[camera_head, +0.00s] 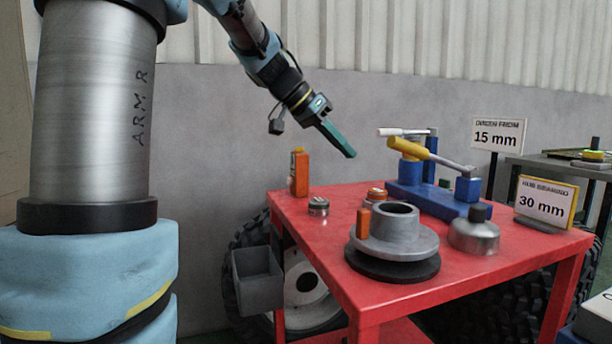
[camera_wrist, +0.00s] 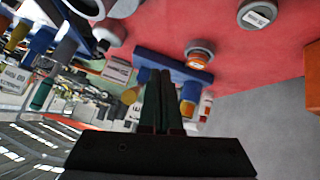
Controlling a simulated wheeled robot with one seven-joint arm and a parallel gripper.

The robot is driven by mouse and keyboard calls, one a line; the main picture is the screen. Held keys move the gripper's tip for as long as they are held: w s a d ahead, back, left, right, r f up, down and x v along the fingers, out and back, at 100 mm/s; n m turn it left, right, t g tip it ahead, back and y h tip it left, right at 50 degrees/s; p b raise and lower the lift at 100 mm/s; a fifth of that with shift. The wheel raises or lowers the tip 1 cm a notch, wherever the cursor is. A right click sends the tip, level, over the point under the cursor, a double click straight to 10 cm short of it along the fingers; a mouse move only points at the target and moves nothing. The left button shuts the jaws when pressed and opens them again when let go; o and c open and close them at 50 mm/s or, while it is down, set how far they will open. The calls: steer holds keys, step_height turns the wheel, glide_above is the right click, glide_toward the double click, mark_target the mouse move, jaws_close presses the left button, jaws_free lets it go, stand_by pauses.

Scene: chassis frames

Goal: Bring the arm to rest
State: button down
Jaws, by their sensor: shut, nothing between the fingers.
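My gripper (camera_head: 349,153) is raised above the back of the red table in the head view, pointing down and to the right. Its green fingers are closed together with nothing between them. In the wrist view the closed fingers (camera_wrist: 160,75) point up the picture. The gripper is apart from the table and touches nothing that I can see. My arm reaches in from the top of the head view.
The red table (camera_head: 320,245) holds a grey flanged hub (camera_head: 405,240), a blue fixture with a yellow-handled lever (camera_head: 425,153), an orange bottle (camera_head: 299,175), small tins and a metal can (camera_head: 474,235). A grey bin (camera_head: 258,282) hangs at its left side. The air around the gripper is clear.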

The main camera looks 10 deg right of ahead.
steer(key=a+f+n+y, duration=0.1)
steer(key=a+f, duration=0.1)
steer(key=f, duration=0.1)
steer(key=a+f+n+y, duration=0.1)
steer(key=a+f, duration=0.1)
steer(key=f, duration=0.1)
steer(key=s+a+f+n, duration=0.1)
steer(key=a+f+n, duration=0.1)
steer(key=a+f, duration=0.1)
steer(key=shift+f+t+y, duration=0.3)
steer(key=shift+y, duration=0.1)
steer(key=s+a+f+n+y, duration=0.35)
steer(key=s+a+f, duration=0.25)
steer(key=a+f, duration=0.3)
steer(key=s+a+f+n+y, duration=0.2)
steer(key=s+a+f+n, duration=0.35)
steer(key=a+f, duration=0.3)
step_height(320, 180, up, 22)
steer(key=p, duration=2.2)
steer(key=shift+w+r+m, duration=0.15)
steer(key=shift+r+m, duration=0.05)
steer(key=shift+m, duration=0.2)
